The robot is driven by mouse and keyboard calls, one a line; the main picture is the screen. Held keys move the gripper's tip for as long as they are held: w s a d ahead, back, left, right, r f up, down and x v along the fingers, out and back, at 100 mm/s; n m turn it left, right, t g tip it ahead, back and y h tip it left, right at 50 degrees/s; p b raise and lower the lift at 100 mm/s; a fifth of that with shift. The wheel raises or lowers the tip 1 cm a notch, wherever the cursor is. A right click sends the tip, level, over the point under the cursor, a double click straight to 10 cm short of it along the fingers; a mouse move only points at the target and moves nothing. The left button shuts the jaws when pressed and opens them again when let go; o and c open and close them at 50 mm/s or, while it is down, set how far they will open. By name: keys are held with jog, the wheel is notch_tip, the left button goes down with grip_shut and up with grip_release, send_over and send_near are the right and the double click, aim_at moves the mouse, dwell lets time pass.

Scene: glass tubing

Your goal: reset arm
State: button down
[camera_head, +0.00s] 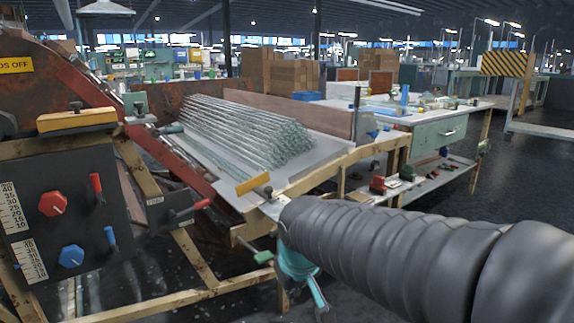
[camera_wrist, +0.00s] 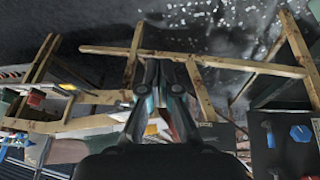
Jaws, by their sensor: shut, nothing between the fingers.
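My gripper (camera_wrist: 157,68) shows in the wrist view as two dark fingers with teal parts, drawn together at their tips with nothing held. Wooden frame bars (camera_wrist: 215,63) lie behind the fingertips; I cannot tell how far apart they are. In the head view my dark ribbed arm reaches in from the lower right to the near corner of the wooden-framed bench. Its teal end hangs beside that corner, and the fingertips cannot be made out there. A pile of glass tubes (camera_head: 245,128) lies on the pale sloping top of that bench, behind and above my arm's end.
A dark control panel (camera_head: 125,208) with red and blue knobs stands at the left. A wooden rail (camera_head: 190,300) crosses low in front. A green-drawered workbench (camera_head: 438,142) stands at the right. Cardboard boxes (camera_head: 285,75) are behind. Open dark floor (camera_head: 530,185) lies at the right.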

jog(key=s+d+m+p, duration=0.1)
jog(key=s+d+m, duration=0.4)
jog(key=s+d, duration=0.9)
jog(key=shift+s+d+r+t+h, duration=0.15)
jog(key=shift+s+d+t+h, duration=0.25)
jog(key=shift+s, duration=0.4)
jog(key=shift+a, duration=0.1)
